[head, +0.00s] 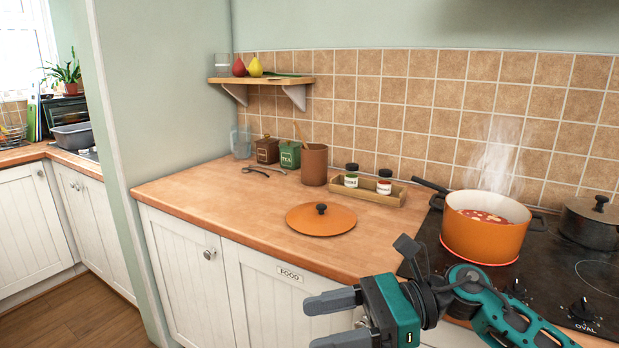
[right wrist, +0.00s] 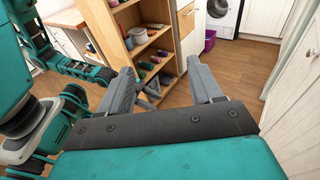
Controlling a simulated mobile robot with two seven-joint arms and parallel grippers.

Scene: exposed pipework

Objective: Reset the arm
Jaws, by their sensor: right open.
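My right gripper (head: 332,318) shows at the bottom of the head view, in front of the white cupboard doors and below the counter edge. Its two grey fingers point left and stand apart, with nothing between them. In the right wrist view the same gripper (right wrist: 168,88) is open and empty, with floor and a wooden shelf unit beyond it. My right arm comes in from the lower right, in front of the hob. My left gripper is not in the head view.
An orange lid (head: 308,222) lies on the wooden counter (head: 205,207). A steaming orange pot (head: 482,238) stands on the black hob (head: 545,270); a dark lidded pot (head: 590,228) is beside it. A wooden shelf unit (right wrist: 152,50) stands beyond the gripper in the wrist view.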

